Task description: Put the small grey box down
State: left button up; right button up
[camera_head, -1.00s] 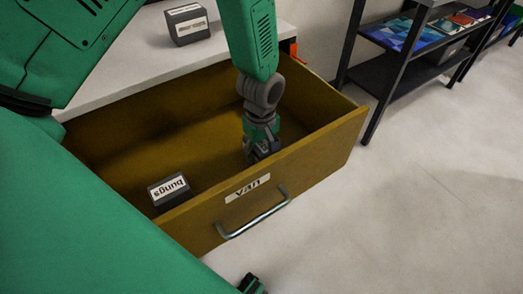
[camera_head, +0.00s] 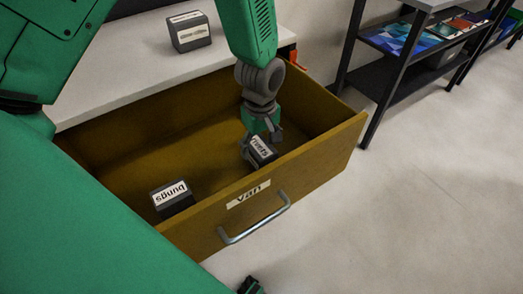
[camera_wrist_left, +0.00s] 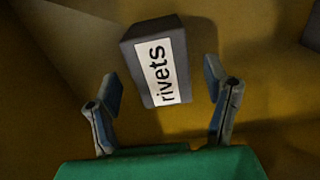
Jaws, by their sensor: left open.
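The small grey box with a white "rivets" label (camera_head: 264,150) is in the open drawer, near its front wall toward the right end. It also shows in the left wrist view (camera_wrist_left: 158,62), between and beyond the fingertips. My left gripper (camera_head: 261,137) is open just above the box. In the left wrist view a gap shows between each finger and the box. The box's underside is hidden. A small dark and green part at the bottom edge of the head view may be my right gripper (camera_head: 250,285); its fingers cannot be made out.
The brown drawer (camera_head: 310,165) has a "van" label and a metal handle (camera_head: 255,222). A grey box labelled "bungs" (camera_head: 171,197) is at its left front. Another grey box (camera_head: 190,32) stands on the white top (camera_head: 130,70). A dark shelf (camera_head: 400,80) stands right. The drawer's middle is clear.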

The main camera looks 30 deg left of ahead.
aim_at(261, 148)
pick_arm(q)
notch_tip(261, 148, up, 7)
jog(key=shift+r+p, duration=0.2)
jog(key=shift+p, duration=0.45)
